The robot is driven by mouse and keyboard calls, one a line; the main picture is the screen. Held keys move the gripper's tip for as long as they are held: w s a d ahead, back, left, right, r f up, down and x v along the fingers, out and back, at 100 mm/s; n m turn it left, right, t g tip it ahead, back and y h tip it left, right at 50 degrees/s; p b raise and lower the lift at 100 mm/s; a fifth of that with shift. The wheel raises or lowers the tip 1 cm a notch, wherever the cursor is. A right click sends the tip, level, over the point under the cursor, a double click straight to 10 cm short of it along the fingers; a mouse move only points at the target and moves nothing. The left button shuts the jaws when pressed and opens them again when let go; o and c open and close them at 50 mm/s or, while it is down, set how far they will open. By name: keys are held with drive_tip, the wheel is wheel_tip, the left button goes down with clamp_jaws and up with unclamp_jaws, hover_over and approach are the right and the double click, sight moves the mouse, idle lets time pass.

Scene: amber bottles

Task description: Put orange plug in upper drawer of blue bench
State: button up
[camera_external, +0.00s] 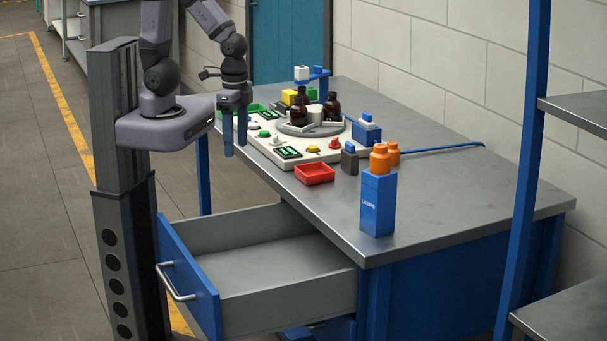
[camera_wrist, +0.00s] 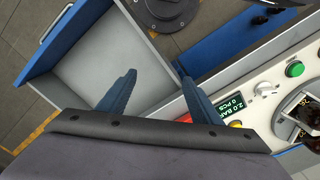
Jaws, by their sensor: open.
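Two orange pieces (camera_external: 380,160) sit at the top of the blue LAMPS box (camera_external: 377,205), at the bench's near right; I cannot tell whether either is the plug. The drawer (camera_external: 191,278) of the blue bench (camera_external: 470,190) is pulled out, with a bare grey floor and a silver handle. It also shows empty in the wrist view (camera_wrist: 95,50). My gripper (camera_external: 235,148) is open and empty, pointing down above the bench's left edge by the control panel. Its two blue fingers stand apart in the wrist view (camera_wrist: 157,78).
A white control panel (camera_external: 262,148) with buttons and displays carries a round grey table with amber bottles (camera_external: 332,106). A red tray (camera_external: 314,173) lies in front. A blue rack post (camera_external: 525,170) rises at the right. The bench's right part is clear.

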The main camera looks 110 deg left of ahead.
drive_tip(key=w+a+n+t, duration=0.1)
drive_tip(key=w+a, duration=0.5)
drive_tip(key=w, duration=0.3)
drive_tip(key=w+a+n+t+b, duration=0.1)
drive_tip(key=w+a, duration=0.5)
drive_tip(key=w, duration=0.3)
drive_tip(key=w+a+t, duration=0.1)
drive_tip(key=w+a, duration=0.5)
drive_tip(key=w, duration=0.3)
drive_tip(key=shift+a+f+n+y+b, duration=0.25)
drive_tip(key=shift+a+n+y+b, duration=0.05)
drive_tip(key=shift+n+b, duration=0.1)
drive_tip(key=t, duration=0.1)
hover_over(390, 148)
drive_tip(key=s, duration=0.3)
drive_tip(key=f, duration=0.1)
drive_tip(key=shift+n+y, duration=0.4)
drive_tip(key=shift+a+p+x, duration=0.1)
drive_tip(key=shift+p+x, duration=0.55)
drive_tip(key=shift+x, duration=1.35)
drive_tip(key=shift+a+p+x, duration=0.15)
drive_tip(key=shift+p+x, duration=0.5)
drive_tip(key=shift+x, duration=1.3)
drive_tip(key=shift+r, duration=0.1)
drive_tip(key=shift+c, duration=0.7)
drive_tip(key=c, duration=1.1)
drive_tip(key=shift+r, duration=0.1)
drive_tip(key=shift+c, duration=0.2)
